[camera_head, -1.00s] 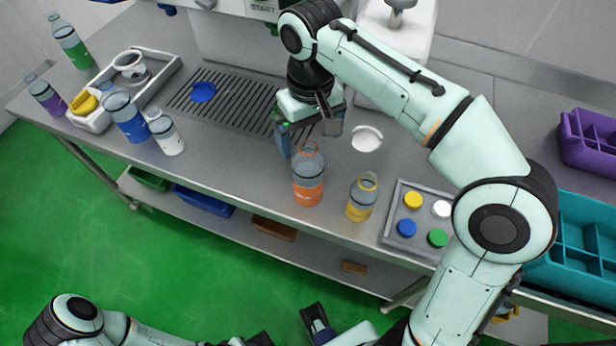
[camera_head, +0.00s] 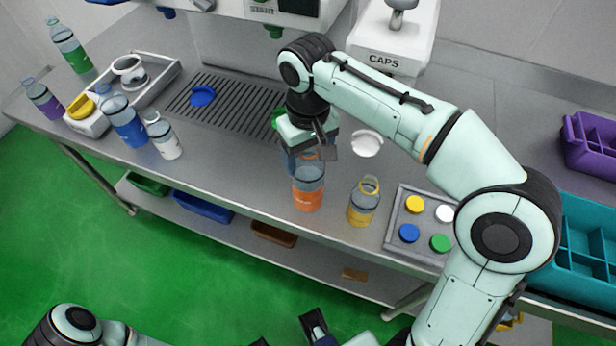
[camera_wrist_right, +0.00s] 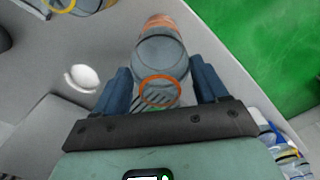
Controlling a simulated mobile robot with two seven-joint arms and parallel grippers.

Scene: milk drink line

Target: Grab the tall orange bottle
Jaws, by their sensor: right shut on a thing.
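The tall orange bottle (camera_head: 308,192), clear above with an orange lower part and orange neck ring, stands upright near the counter's front edge. In the right wrist view the bottle (camera_wrist_right: 162,50) lies between the two blue fingers. My right gripper (camera_head: 305,158) is around its upper part from above and behind, shut on it; the gripper hides part of the bottle's top in the head view. My left gripper (camera_head: 315,326) shows only partly at the bottom edge, away from the counter, and its opening cannot be made out.
A shorter yellow bottle (camera_head: 363,203) stands close to the right. A grey tray (camera_head: 393,222) of coloured caps is beyond it. A white round piece (camera_head: 367,143) lies behind. Blue and white bottles (camera_head: 128,125) stand at the left by a tray (camera_head: 160,82). The counter between is clear.

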